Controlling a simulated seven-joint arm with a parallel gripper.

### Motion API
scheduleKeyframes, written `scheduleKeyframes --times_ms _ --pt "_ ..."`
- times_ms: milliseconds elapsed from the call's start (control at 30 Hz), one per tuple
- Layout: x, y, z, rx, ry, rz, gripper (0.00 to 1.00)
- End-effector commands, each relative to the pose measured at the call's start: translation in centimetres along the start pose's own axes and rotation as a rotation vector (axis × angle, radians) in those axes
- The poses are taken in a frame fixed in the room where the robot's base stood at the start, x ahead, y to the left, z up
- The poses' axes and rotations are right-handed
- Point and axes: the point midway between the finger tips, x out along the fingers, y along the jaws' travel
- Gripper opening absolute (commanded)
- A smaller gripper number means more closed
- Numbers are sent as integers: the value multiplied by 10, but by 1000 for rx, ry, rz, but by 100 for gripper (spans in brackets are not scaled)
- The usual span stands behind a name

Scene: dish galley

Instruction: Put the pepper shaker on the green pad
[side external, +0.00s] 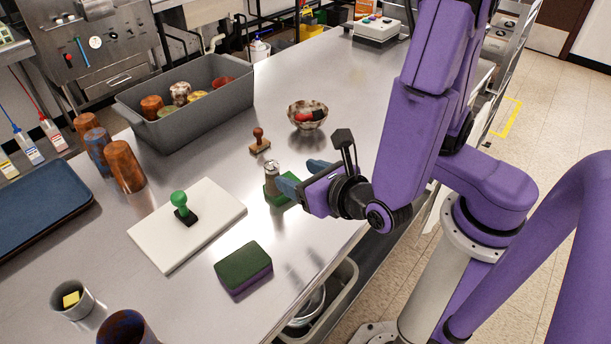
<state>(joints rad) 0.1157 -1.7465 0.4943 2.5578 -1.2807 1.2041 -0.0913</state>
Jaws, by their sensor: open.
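A small shaker (270,177) with a metal top and a brownish body stands upright near the table's right edge. It appears to stand on the left part of a small green pad (284,201), though its base is partly hard to make out. My gripper (295,173) is open, with its blue-grey fingers pointing left. The nearer fingertip is close beside the shaker and over the pad; I cannot tell whether it touches. The farther finger is up and to the right, with no object visible between the fingers. The fingers hide part of the pad.
A green-topped sponge block (243,263) lies in front. A white board (160,238) bears a green-knobbed stamp (182,204). A wooden stamp (259,142) and a bowl (308,113) stand behind. A grey bin (205,126), several tumblers (125,166) and a blue tray (40,215) fill the left.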

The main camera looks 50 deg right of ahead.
Motion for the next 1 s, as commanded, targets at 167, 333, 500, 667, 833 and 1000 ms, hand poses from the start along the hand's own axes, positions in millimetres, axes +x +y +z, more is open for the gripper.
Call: scheduleKeyframes --times_ms 167,333,500,667,833,1000 --pt "-8 0 0 -1 2 0 64" --pt "-8 -10 2 45 21 -40 64" --pt "-9 -61 8 324 147 -266 64" --pt "-32 -115 1 732 342 -563 64" --pt "-73 -138 -7 1163 565 -824 64" --pt "-106 -136 -3 1478 742 -983 64"
